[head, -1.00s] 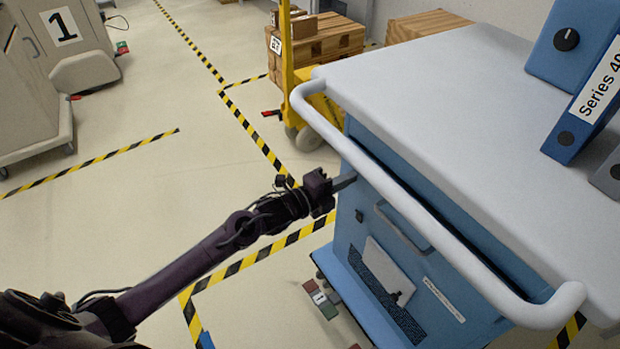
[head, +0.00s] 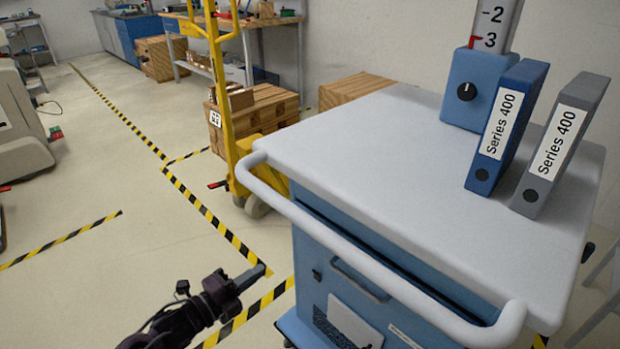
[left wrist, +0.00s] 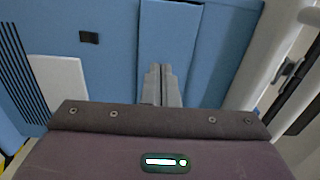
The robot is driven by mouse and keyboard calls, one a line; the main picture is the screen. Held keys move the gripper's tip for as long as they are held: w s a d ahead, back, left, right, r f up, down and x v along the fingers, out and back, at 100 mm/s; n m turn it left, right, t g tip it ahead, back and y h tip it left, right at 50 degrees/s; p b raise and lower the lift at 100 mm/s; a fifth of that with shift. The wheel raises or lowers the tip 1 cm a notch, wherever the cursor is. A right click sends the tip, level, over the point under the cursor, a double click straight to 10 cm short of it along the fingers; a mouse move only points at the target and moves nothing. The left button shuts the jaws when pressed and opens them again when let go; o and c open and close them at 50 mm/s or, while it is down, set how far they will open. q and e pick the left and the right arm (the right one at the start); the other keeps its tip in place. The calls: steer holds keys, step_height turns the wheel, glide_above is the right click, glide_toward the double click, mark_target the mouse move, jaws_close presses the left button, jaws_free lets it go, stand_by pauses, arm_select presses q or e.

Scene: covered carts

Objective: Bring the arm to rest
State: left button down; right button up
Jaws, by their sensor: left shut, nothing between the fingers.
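My left gripper (head: 250,274) is in the lower left of the head view, shut and empty. It is apart from the blue cart (head: 306,262), to the left of its front. In the left wrist view the closed fingers (left wrist: 161,85) point towards the cart's blue front (left wrist: 110,60). My right gripper does not show in either view.
The cart has a white push handle (head: 380,255) and a grey top (head: 400,135). A blue binder (head: 508,125) and a grey binder (head: 567,140) stand on it. A yellow pallet truck (head: 222,90) and wooden crates (head: 265,110) are behind.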

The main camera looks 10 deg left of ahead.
arm_select(q)
steer(key=s+a+f+n+g+y, duration=0.1)
steer(key=s+f+n+g+y, duration=0.4)
steer(key=f+n, duration=0.55)
steer(key=s+a+f+n+g+y, duration=0.15)
steer(key=s+f+n+y, duration=0.45)
steer(key=f, duration=0.8)
steer(key=s+f+n+g+p, duration=0.2)
steer(key=s+p, duration=0.3)
steer(key=s, duration=0.5)
steer(key=s+a+f+n+g+p, duration=0.1)
steer(key=s+f+p, duration=0.4)
steer(key=s, duration=0.5)
steer(key=s+f+n+g+p, duration=0.3)
steer(key=s+f+p, duration=0.1)
steer(key=s, duration=0.6)
steer(key=shift+s+a+g+p, duration=0.35)
steer(key=shift+s+a+p, duration=0.05)
steer(key=shift+p, duration=0.25)
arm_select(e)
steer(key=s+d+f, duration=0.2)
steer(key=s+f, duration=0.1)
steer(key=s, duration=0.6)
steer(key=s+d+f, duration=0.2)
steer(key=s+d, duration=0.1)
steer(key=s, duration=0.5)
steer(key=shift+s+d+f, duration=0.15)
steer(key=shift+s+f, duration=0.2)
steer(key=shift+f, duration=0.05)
